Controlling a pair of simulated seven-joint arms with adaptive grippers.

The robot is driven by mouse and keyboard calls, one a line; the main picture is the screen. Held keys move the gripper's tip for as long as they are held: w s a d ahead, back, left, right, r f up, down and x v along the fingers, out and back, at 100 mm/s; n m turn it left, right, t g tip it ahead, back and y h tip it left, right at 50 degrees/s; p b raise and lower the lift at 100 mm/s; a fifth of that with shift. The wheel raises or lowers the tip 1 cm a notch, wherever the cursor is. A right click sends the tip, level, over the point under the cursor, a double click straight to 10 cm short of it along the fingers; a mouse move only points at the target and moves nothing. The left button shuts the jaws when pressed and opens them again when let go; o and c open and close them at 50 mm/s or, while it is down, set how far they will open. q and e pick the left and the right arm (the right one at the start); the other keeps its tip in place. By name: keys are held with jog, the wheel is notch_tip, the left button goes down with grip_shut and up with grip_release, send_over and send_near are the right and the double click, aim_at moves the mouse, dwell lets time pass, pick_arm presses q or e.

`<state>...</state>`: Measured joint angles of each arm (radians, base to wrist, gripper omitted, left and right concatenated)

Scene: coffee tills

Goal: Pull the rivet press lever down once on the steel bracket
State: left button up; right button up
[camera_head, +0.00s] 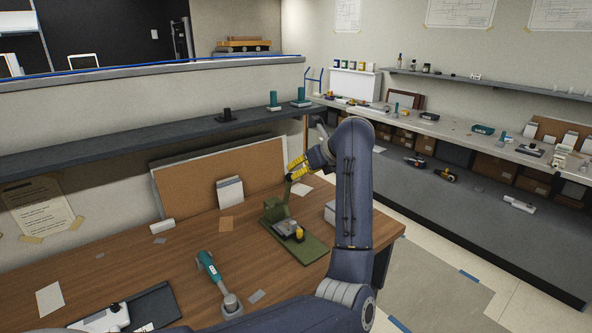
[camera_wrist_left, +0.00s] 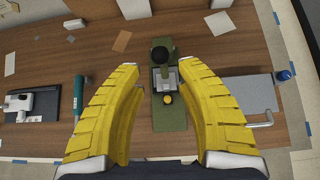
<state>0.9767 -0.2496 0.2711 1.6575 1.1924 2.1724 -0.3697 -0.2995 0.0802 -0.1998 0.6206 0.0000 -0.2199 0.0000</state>
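The green rivet press (camera_head: 273,208) stands on its green base plate (camera_head: 312,248) on the wooden bench, with its lever rising toward my gripper. In the left wrist view the press (camera_wrist_left: 169,125) lies between my fingers, and the lever's dark round knob (camera_wrist_left: 161,55) shows near the fingertips. The grey steel bracket (camera_head: 287,228) sits on the base plate, beside a yellow knob (camera_head: 300,233). My left gripper (camera_head: 293,170), with yellow fingers, is above the press at the lever's top. Its fingers (camera_wrist_left: 160,68) are apart, and I cannot tell whether they touch the lever. My right gripper is out of view.
A teal-handled tool (camera_head: 210,268) lies left of the press. A dark tray (camera_head: 150,308) with a white device is at the front left. A grey box (camera_wrist_left: 248,93) is right of the press. A corkboard (camera_head: 190,185) leans behind, under a dark shelf (camera_head: 130,143).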

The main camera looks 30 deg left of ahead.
aim_at(288, 195)
pick_arm(q)
jog(key=shift+a+f, duration=0.2)
jog(key=shift+f, duration=0.1)
jog(key=shift+o, duration=0.2)
jog(key=x, duration=0.7)
jog(key=shift+w+a+f, duration=0.1)
jog(key=shift+f, duration=0.1)
grip_shut()
